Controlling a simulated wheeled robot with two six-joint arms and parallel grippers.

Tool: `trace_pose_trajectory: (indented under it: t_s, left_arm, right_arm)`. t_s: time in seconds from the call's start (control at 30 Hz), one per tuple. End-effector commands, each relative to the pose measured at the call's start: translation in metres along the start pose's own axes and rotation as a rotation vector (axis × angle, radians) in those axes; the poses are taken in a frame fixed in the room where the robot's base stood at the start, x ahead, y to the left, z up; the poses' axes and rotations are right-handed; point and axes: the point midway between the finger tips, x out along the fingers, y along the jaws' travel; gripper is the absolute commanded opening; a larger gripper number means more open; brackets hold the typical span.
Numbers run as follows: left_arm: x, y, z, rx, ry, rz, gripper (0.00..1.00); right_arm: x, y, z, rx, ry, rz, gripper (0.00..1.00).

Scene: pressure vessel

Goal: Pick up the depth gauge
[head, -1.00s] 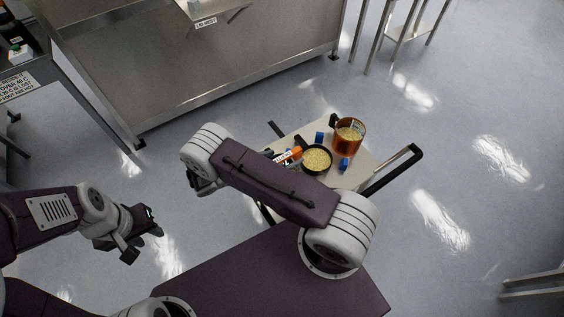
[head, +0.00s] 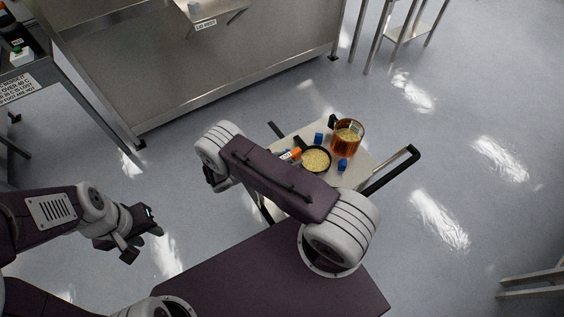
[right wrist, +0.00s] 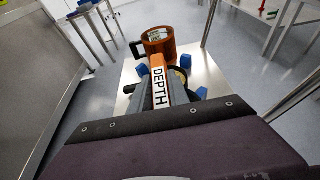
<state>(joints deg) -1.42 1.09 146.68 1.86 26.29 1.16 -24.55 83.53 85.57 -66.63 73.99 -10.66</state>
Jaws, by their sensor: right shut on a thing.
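The depth gauge (right wrist: 158,82) is an orange and white bar with a DEPTH label, seen in the right wrist view. My right gripper (right wrist: 163,92) is shut on it, with dark fingers on either side. In the head view only the orange part of the gauge (head: 291,155) shows beside my right arm, which hides the right gripper. Whether the gauge still touches the cart top I cannot tell. My left gripper (head: 142,232) is over the floor at the left, away from the cart; its jaw opening is unclear.
The cart (head: 352,177) carries a copper pot (head: 348,137), a black pan of yellowish grains (head: 316,159) and small blue blocks (head: 342,165). Its black handle (head: 396,168) sticks out right. A steel bench (head: 200,75) stands behind. Open floor lies to the right.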

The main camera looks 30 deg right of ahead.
Motion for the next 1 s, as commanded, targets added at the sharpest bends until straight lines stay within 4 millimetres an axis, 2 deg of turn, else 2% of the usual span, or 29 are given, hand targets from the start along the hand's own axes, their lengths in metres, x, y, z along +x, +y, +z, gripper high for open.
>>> trace_pose_trajectory:
  t_s: [0.17,0.33,0.7,0.83,1.0]
  left_arm:
    - [0.0,0.0,0.0,0.0,0.0,0.0,0.36]
    - [0.001,0.0,0.0,0.0,0.0,0.0,0.36]
    - [-0.001,0.0,0.0,0.0,0.0,0.0,0.36]
    - [0.0,0.0,0.0,0.0,0.0,0.0,0.36]
    - [0.001,0.0,0.0,0.0,0.0,0.0,0.36]
  right_arm:
    - [-0.004,0.001,0.009,0.002,0.0,0.001,0.0]
    - [-0.015,0.001,0.039,0.004,0.0,0.001,0.0]
    - [0.026,-0.06,0.107,0.0,-0.001,-0.004,0.0]
    - [0.035,-0.074,0.123,0.001,-0.001,-0.002,0.0]
    - [0.04,-0.081,0.132,0.001,-0.001,0.0,0.0]
